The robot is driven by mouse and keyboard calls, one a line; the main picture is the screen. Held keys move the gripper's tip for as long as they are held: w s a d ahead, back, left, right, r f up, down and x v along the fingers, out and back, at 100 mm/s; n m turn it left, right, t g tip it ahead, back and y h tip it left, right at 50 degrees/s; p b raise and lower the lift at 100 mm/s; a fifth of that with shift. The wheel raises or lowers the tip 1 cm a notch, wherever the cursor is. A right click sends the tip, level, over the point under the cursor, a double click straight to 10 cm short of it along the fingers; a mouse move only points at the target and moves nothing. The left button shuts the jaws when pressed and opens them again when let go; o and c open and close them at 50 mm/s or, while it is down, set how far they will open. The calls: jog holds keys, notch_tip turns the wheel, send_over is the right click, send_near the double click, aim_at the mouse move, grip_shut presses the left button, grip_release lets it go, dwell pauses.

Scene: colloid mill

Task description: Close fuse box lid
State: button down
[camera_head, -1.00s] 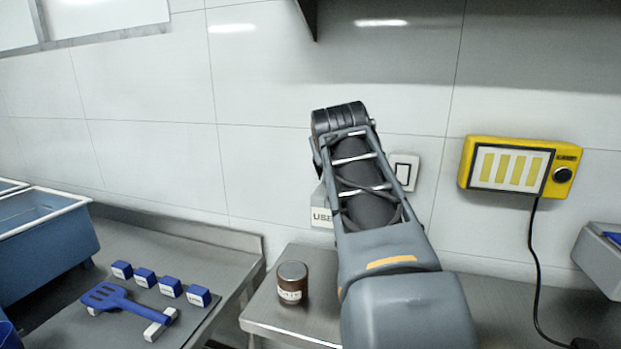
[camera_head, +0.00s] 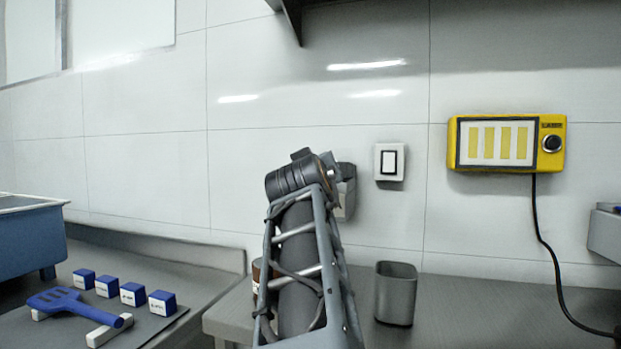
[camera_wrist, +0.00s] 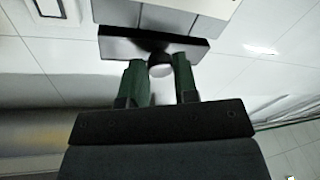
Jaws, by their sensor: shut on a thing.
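The fuse box (camera_head: 346,198) is a small grey box on the tiled wall, partly hidden behind my arm in the head view. In the wrist view its pale body (camera_wrist: 185,12) is at the top, with a dark flat lid (camera_wrist: 120,46) in front of it. My gripper (camera_wrist: 160,72) has its two green fingers at the lid, on either side of a small round knob (camera_wrist: 160,70). The fingers are shut on this knob. The head view does not show the fingertips, and the lid's exact angle is hard to tell.
A white switch (camera_head: 389,162) and a yellow panel (camera_head: 507,143) are on the wall to the right. A grey bin (camera_head: 395,293) stands on the counter below. A brown jar (camera_head: 257,273) is partly behind my arm. Blue-topped blocks (camera_head: 133,294) and a blue spatula (camera_head: 70,304) lie left.

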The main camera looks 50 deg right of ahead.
jog(key=shift+w+d+f+b, duration=0.15)
jog(key=shift+f+b, duration=0.1)
jog(key=shift+f, duration=0.3)
jog(key=shift+d+f+b, duration=0.15)
jog(key=shift+f+b, duration=0.1)
jog(key=shift+f, duration=0.3)
jog(key=c, duration=0.9)
grip_release()
jog(key=shift+r, duration=0.2)
jog(key=shift+a, duration=0.1)
